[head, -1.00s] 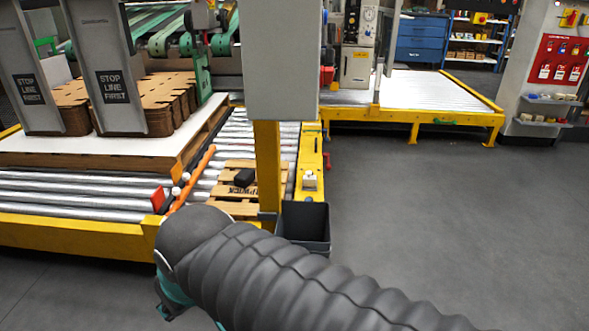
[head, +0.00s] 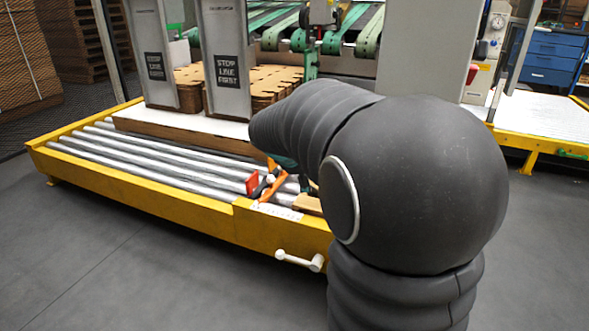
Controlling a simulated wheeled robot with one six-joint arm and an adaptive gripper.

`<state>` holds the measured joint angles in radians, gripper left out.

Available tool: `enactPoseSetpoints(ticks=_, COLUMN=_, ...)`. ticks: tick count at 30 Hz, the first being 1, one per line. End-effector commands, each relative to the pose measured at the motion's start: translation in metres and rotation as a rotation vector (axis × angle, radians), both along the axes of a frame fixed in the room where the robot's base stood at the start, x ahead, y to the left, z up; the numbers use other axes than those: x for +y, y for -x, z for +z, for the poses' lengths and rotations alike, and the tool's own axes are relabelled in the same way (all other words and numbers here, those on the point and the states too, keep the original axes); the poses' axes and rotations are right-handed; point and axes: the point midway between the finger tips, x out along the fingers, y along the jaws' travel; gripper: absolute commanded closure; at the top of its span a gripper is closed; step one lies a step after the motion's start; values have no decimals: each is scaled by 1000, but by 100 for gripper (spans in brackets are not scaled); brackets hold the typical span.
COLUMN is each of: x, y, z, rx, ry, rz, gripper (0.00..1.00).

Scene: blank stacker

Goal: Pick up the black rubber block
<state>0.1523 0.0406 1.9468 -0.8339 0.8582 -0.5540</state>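The black rubber block is not visible now; my own dark ribbed arm covers most of the wooden pallet (head: 307,204) where it lay in the earlier head view. Only a small corner of that pallet shows at the arm's left edge. My gripper (head: 303,183) is mostly hidden behind the arm; a bit of teal and dark hardware shows below the forearm, above the rollers. Its fingers cannot be made out, so I cannot tell whether it is open, shut or holding anything.
An orange bar (head: 273,188) and a red piece (head: 252,183) are left of the pallet, over the rollers (head: 165,158). The yellow conveyor frame (head: 190,205) has a white handle (head: 300,261) in front. Stacked cardboard (head: 270,86) stands behind. The floor at front left is clear.

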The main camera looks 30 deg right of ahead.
Motion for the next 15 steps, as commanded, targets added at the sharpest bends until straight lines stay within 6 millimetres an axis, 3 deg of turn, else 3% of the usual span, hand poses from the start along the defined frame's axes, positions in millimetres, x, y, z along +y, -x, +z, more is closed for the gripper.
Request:
enactPoseSetpoints(ticks=1, x=-14, y=-18, z=-14, rx=45, ry=50, rz=35, gripper=8)
enactPoseSetpoints(ticks=6, x=-57, y=-75, z=-45, rx=200, ry=234, rz=172, gripper=8)
enactPoseSetpoints(ticks=15, x=-128, y=-163, z=-122, rx=499, ry=530, rz=413, gripper=8)
